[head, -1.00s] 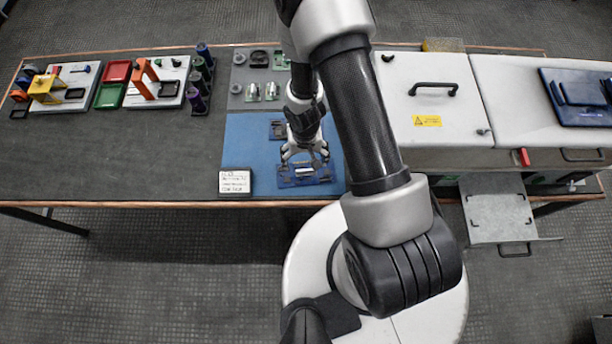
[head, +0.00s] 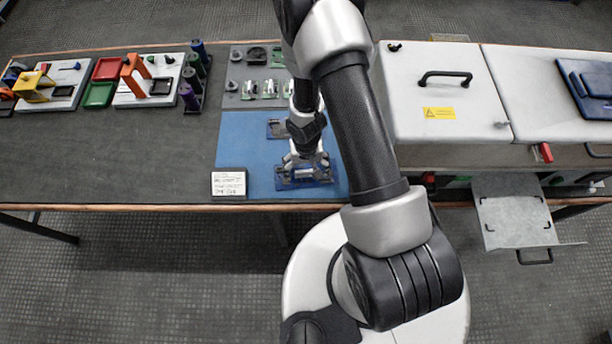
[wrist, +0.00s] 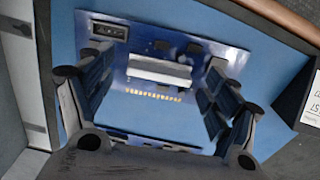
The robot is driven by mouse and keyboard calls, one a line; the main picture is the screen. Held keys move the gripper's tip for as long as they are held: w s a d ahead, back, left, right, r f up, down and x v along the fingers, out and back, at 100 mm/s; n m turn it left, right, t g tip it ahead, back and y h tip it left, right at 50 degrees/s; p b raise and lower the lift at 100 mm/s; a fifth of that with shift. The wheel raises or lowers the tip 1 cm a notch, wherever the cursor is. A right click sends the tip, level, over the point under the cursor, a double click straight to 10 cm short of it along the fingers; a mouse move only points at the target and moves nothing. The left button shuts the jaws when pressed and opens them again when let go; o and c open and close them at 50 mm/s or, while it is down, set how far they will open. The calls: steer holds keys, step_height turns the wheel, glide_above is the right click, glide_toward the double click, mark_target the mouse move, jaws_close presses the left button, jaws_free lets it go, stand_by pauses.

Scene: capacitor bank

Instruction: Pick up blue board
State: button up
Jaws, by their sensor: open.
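The blue board (head: 304,181) lies flat on the light blue mat (head: 252,138) near the table's front edge. In the wrist view the board (wrist: 160,122) is dark blue, with a pale block in its middle, a row of gold contacts and a black connector at upper left. My gripper (head: 304,165) is right over the board, pointing down. In the wrist view its two fingers (wrist: 153,98) are spread apart on the left and right of the pale block. I cannot tell whether the fingertips touch the board.
A white label card (head: 229,184) stands left of the board. Another dark piece (head: 278,128) lies behind it on the mat. A grey mat with small parts (head: 250,89) is farther back. A white machine with a black handle (head: 446,78) stands to the right.

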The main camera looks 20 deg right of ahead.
steer(key=c, duration=1.2)
steer(key=shift+r, duration=0.15)
steer(key=shift+c, duration=0.2)
